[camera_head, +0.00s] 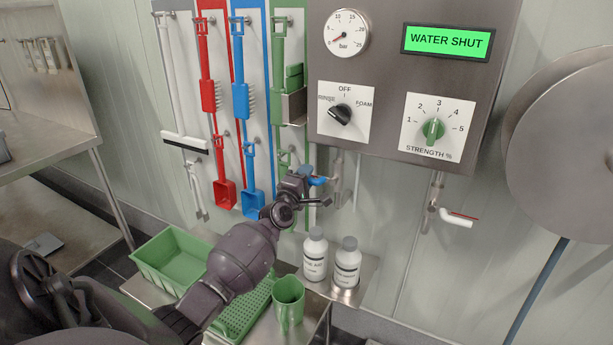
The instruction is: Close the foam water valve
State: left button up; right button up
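The foam water valve has a blue lever (318,181) on a pipe below the left part of the control panel, and it lies roughly sideways. The green display (446,41) on the panel reads "WATER SHUT". My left gripper (312,188) is at the blue lever, with dark finger parts above and below it. The gripper and wrist hide part of the lever, and I cannot tell whether the fingers touch it or are closed. My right gripper is not in view.
The grey panel (385,70) carries a gauge (346,33), a black selector (341,114) and a green strength knob (433,129). Below stand two white bottles (315,258), a green cup (288,300) and a green bin (170,258). A second valve (457,217) and a large reel (565,140) are at right.

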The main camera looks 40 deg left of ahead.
pick_arm(q)
jog(key=shift+o, duration=1.4)
jog(key=p+v, duration=0.1)
jog(key=v, duration=0.9)
jog(key=shift+s, duration=0.4)
jog(key=shift+d+f, duration=0.1)
